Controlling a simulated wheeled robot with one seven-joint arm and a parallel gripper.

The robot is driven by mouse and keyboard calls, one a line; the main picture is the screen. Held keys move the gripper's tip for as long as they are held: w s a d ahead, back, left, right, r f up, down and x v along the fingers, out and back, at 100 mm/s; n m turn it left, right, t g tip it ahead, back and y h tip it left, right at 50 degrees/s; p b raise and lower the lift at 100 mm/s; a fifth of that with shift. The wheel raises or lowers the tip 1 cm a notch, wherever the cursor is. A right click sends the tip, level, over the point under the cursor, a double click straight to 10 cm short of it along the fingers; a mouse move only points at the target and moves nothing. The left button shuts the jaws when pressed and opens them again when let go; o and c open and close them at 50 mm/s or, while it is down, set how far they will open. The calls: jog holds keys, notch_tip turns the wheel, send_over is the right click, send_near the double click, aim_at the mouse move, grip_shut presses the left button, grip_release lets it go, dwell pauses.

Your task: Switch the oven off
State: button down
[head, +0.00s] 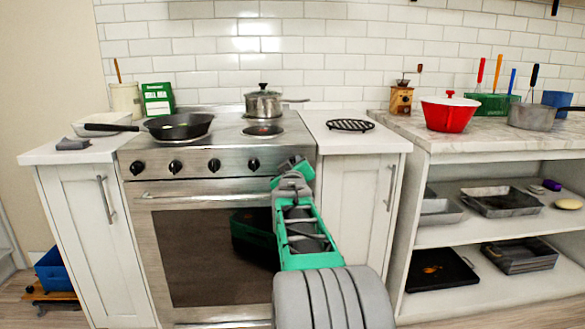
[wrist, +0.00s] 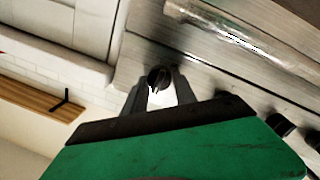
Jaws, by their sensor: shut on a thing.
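The oven (head: 205,240) is a steel range with a dark glass door and a row of black knobs on its front panel. Several knobs, such as the one nearest my gripper (head: 254,164), show in the head view. My gripper (head: 296,165) is at the right end of the panel and hides what is behind it there. In the wrist view my gripper's fingers (wrist: 158,90) are closed around a black end knob (wrist: 158,77). Other knobs (wrist: 280,124) lie to its lower right. The knob's setting cannot be read.
The oven door handle (head: 205,197) runs just below the knobs. A black frying pan (head: 180,127) and a lidded steel pot (head: 263,103) stand on the cooktop. A white cabinet (head: 357,195) adjoins on the right, with a black trivet (head: 350,125) on top.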

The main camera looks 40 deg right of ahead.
jog(key=shift+f, duration=0.1)
dwell(0.3)
jog(key=c, duration=1)
grip_release()
jog(key=p+v, duration=0.1)
jog(key=v, duration=0.6)
jog(key=shift+s+a+p, duration=0.25)
jog(key=shift+s+p, duration=0.05)
jog(key=shift+s, duration=0.05)
